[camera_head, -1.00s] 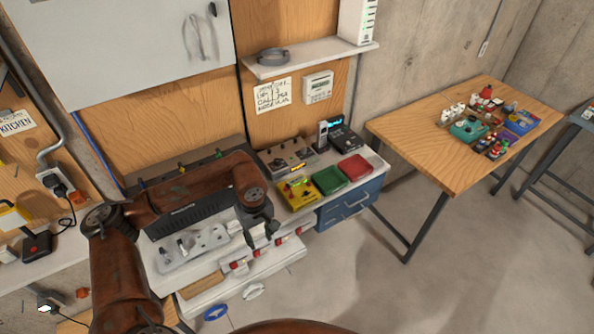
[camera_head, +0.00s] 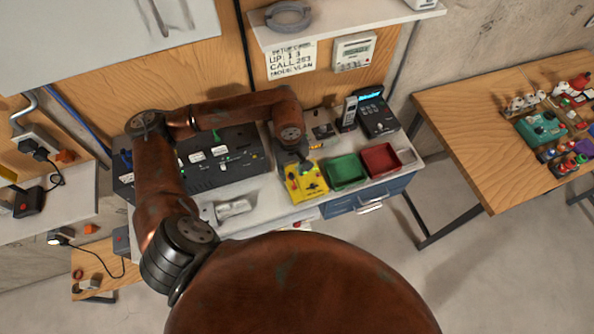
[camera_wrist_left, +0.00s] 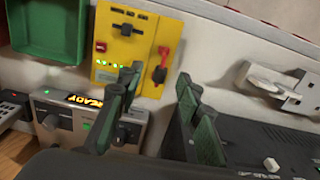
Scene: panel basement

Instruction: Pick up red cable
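I cannot make out a red cable with certainty. A small red piece (camera_wrist_left: 163,58) is on the face of the yellow box in the left wrist view; I cannot tell whether it is a cable end or a switch. The yellow box (camera_head: 305,184) lies on the white bench in the head view. My left gripper (camera_head: 303,163) hangs just over its back edge, partly hidden by its arm. In the left wrist view the left gripper (camera_wrist_left: 158,76) has its two dark green fingers apart, with nothing between them. My right gripper is not in view.
A green tray (camera_head: 346,171) and a red tray (camera_head: 381,160) sit right of the yellow box. A black panel (camera_head: 215,160) with green lights is to the left. A grey box with a READY display (camera_wrist_left: 85,100) is close to the fingers. A wooden table (camera_head: 470,140) stands right.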

